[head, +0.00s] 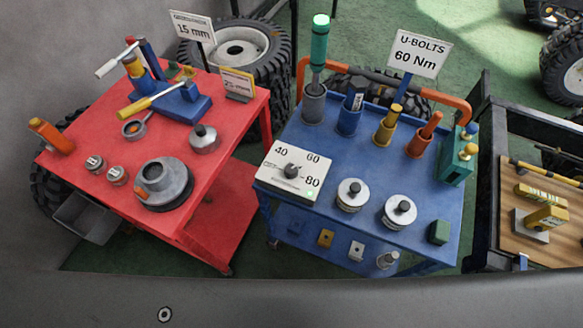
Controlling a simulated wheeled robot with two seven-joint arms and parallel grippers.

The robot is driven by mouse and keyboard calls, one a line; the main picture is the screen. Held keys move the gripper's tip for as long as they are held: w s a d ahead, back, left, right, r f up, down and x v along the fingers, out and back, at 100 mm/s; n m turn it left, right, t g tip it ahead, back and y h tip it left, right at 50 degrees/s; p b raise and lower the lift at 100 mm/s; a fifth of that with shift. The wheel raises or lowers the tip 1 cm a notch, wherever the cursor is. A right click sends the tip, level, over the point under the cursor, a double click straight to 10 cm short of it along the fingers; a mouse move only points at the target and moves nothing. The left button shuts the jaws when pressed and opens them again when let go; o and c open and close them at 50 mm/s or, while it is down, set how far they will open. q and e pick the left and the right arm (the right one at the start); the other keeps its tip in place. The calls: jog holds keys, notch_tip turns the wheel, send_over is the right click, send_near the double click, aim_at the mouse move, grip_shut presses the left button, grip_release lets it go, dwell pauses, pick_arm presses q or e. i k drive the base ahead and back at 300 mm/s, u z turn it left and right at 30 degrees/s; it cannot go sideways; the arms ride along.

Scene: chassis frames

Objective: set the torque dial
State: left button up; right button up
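The torque dial is a white box (289,186) with a small dark knob (291,171) on its top. It sits at the left front of the blue cart (325,128). The marks 40, 60 and 80 show around the knob; which mark it points at is too small to tell. A small green spot shows below the 80. A sign (414,55) reading "U-BOLTS 60 Nm" stands at the back of the blue cart. Neither of my grippers is in view.
Upright tools in holders, including a green-handled one (319,45), line the cart's back. Two round metal pieces with black knobs (351,194) (398,211) stand right of the dial. A red table (95,128) is at left, a wooden-topped bench (501,235) at right.

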aim_at(290, 170)
jog(key=u, duration=0.05)
jog(key=k, duration=0.5)
jog(key=z, duration=1.15)
jog(key=i, duration=0.6)
jog(key=u, duration=1.05)
